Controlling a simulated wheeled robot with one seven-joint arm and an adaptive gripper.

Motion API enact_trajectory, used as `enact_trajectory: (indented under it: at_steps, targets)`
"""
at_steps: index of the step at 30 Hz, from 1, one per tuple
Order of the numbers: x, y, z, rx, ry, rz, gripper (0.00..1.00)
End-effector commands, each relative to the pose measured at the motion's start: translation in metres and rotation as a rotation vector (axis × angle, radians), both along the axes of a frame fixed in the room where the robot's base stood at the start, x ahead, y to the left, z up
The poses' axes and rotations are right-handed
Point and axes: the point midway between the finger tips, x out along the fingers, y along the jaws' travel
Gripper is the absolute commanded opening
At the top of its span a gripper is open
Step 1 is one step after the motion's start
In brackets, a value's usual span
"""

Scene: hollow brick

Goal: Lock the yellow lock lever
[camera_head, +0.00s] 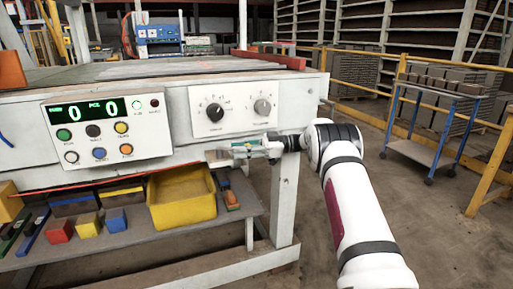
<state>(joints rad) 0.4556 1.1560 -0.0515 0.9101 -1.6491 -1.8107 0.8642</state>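I cannot pick out a yellow lock lever for certain; the small area around my gripper may hide it. My gripper (222,155) reaches in from the right and points left, close in front of the lower edge of the white machine front (205,145), below the knob panel (233,108). A small greenish part shows at the gripper, too small to identify. The fingers are too small and blend with the white front, so I cannot tell whether they are open or touching anything.
A button panel with a green counter display (89,109) is on the left of the machine. Below, a shelf holds a yellow bin (182,198) and coloured blocks (88,225). A white machine leg (284,200) stands beneath my wrist. A blue cart (432,120) and yellow railing are at right.

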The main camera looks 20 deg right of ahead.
Motion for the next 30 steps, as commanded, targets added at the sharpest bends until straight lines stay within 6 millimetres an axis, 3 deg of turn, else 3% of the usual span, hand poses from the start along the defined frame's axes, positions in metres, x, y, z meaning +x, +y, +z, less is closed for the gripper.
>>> enact_trajectory:
  at_steps: [9,15,30]
  targets:
    - [-0.015,-0.066,-0.002,-0.001,0.000,-0.001,0.30]
    - [-0.021,-0.089,-0.001,0.001,0.000,0.001,0.30]
    - [-0.024,-0.098,-0.001,0.001,0.001,0.003,0.30]
